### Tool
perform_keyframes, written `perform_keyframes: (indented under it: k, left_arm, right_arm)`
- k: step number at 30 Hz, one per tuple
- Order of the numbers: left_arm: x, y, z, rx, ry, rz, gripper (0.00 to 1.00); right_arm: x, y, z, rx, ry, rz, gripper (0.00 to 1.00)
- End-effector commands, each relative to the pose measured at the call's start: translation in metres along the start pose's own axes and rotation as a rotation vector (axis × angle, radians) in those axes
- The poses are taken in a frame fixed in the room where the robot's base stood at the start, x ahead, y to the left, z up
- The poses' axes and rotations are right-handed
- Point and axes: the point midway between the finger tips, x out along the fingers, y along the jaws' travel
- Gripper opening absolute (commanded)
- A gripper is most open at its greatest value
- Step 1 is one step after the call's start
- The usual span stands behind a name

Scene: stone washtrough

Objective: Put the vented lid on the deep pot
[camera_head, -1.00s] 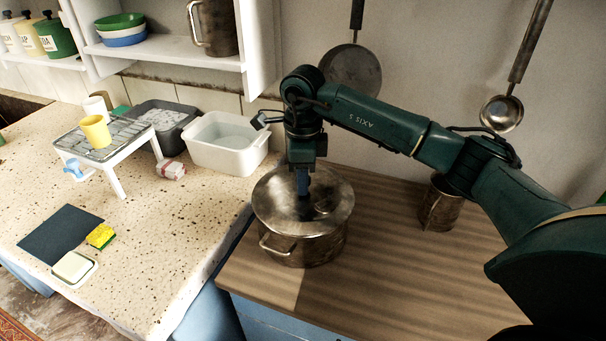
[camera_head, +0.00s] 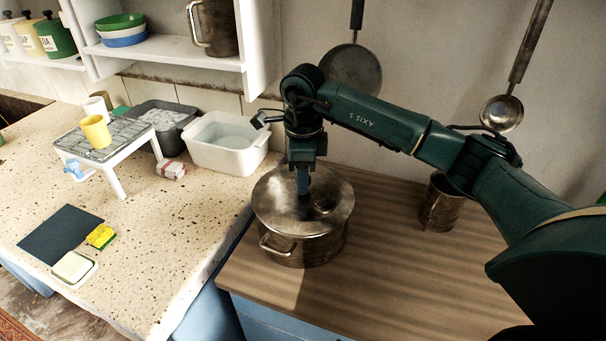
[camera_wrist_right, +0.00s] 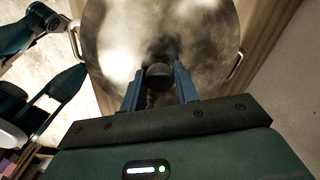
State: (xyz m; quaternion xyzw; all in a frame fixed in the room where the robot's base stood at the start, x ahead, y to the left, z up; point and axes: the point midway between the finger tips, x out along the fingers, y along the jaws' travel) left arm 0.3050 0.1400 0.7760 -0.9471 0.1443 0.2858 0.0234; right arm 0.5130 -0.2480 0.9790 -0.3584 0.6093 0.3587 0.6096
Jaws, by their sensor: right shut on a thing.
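The deep pot (camera_head: 305,250), a worn metal pot with side handles, stands on the wooden counter. The round metal vented lid (camera_head: 275,208) covers its mouth, looking level and centred; I see no clear gap at the rim. My right gripper (camera_head: 303,193) points down over the lid with its blue fingers at the middle. In the right wrist view the lid (camera_wrist_right: 205,45) fills the top, and my right gripper (camera_wrist_right: 158,78) is shut on its dark round knob. The vent is hard to make out in the shadow.
A metal mug (camera_head: 440,205) stands right of the pot under my right arm. A white basin (camera_head: 225,150) stands on the speckled counter to the left. A pan (camera_head: 352,72) and a ladle (camera_head: 502,112) hang on the wall. The wood in front of the pot is clear.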

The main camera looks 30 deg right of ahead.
Motion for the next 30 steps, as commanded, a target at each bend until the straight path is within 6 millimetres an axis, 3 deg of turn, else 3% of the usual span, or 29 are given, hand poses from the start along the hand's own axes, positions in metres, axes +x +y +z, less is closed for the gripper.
perform_keyframes:
  k: [19, 20, 30]
  left_arm:
    - [0.0012, 0.0002, 0.0021, -0.001, 0.002, 0.001, 0.36]
    - [0.0012, 0.0002, 0.0020, -0.001, 0.002, 0.001, 0.36]
    - [0.0012, 0.0003, 0.0019, -0.001, 0.003, 0.001, 0.36]
  right_arm:
    - [0.0033, -0.0002, 0.0001, 0.000, -0.001, -0.001, 0.00]
    - [0.0033, -0.0002, 0.0001, 0.000, -0.001, -0.001, 0.31]
    - [0.0038, 0.0000, 0.0000, 0.000, 0.000, 0.000, 0.56]
